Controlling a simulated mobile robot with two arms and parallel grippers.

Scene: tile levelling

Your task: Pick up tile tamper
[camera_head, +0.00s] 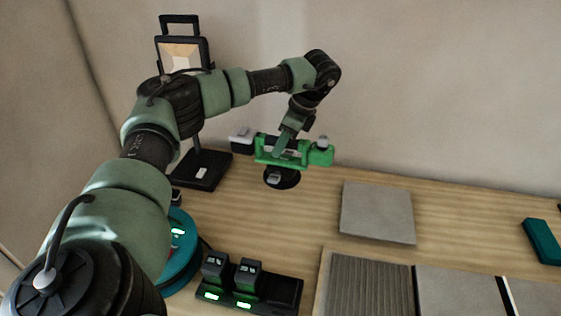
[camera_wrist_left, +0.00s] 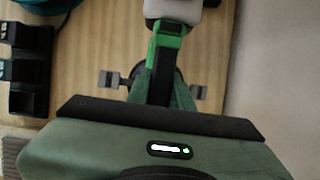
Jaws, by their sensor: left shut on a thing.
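The tile tamper (camera_head: 320,156) is a green tool with a black round pad below it, near the back of the table in the head view. My left gripper (camera_head: 284,149) comes down on it from above and is shut on its green body. In the left wrist view the green and black tamper (camera_wrist_left: 168,42) runs up from between the fingers of my left gripper (camera_wrist_left: 162,88). I cannot tell whether the pad touches the table. My right gripper is not in view.
A work lamp (camera_head: 182,54) stands behind my left arm. A charger with two batteries (camera_head: 270,291) and a teal round thing (camera_head: 183,245) are at the front. A grey tile (camera_head: 377,212) lies right of the tamper, with more tiles (camera_head: 455,290) in front and a teal block (camera_head: 541,241) far right.

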